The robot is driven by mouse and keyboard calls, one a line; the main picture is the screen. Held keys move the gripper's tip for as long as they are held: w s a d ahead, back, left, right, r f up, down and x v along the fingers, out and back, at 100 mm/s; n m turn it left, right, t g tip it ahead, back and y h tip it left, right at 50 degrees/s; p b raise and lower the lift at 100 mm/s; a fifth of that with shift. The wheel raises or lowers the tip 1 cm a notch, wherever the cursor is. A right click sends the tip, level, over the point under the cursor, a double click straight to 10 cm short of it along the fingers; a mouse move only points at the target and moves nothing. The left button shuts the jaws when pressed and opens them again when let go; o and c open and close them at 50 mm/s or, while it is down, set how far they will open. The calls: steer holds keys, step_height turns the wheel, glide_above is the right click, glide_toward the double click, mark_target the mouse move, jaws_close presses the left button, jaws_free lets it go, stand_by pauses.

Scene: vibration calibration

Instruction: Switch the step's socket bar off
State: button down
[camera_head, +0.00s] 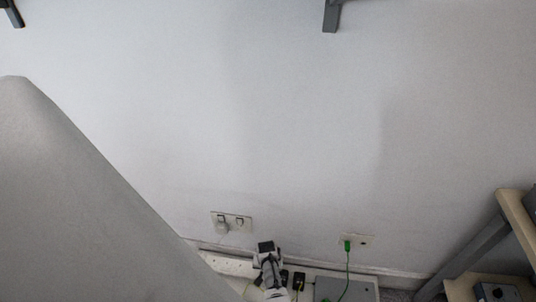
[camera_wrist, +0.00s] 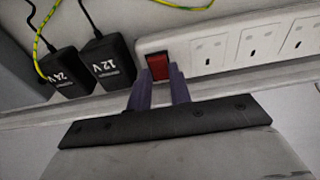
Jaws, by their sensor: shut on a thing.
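The white socket bar (camera_wrist: 225,50) runs across the upper right of the wrist view, with several sockets and a red rocker switch (camera_wrist: 158,66) at its left end. My gripper (camera_wrist: 158,76) is at that end; its two dark fingers lie either side of the lower part of the red switch and are shut on it. The fingertips partly cover the switch's lower edge, and which way the rocker is tipped cannot be told. In the head view the bar (camera_head: 228,265) lies low along the wall, and my gripper (camera_head: 270,254) hides its right end.
A grey box (camera_head: 345,290) stands to the right, below a wall outlet (camera_head: 362,240) with a green plug. A wooden-topped bench (camera_head: 515,215) is far right.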

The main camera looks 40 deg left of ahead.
steer(key=c, duration=1.3)
jaws_free()
steer(key=shift+r, duration=0.1)
steer(key=r+p, duration=0.1)
steer(key=r, duration=0.3)
steer(key=s+r+p, duration=0.1)
steer(key=r+p, duration=0.1)
steer(key=r, duration=0.3)
steer(key=d+r+p, duration=0.1)
steer(key=r+p, duration=0.1)
steer(key=r, duration=0.2)
steer(key=shift+s+r, duration=0.25)
steer(key=shift+s, duration=0.1)
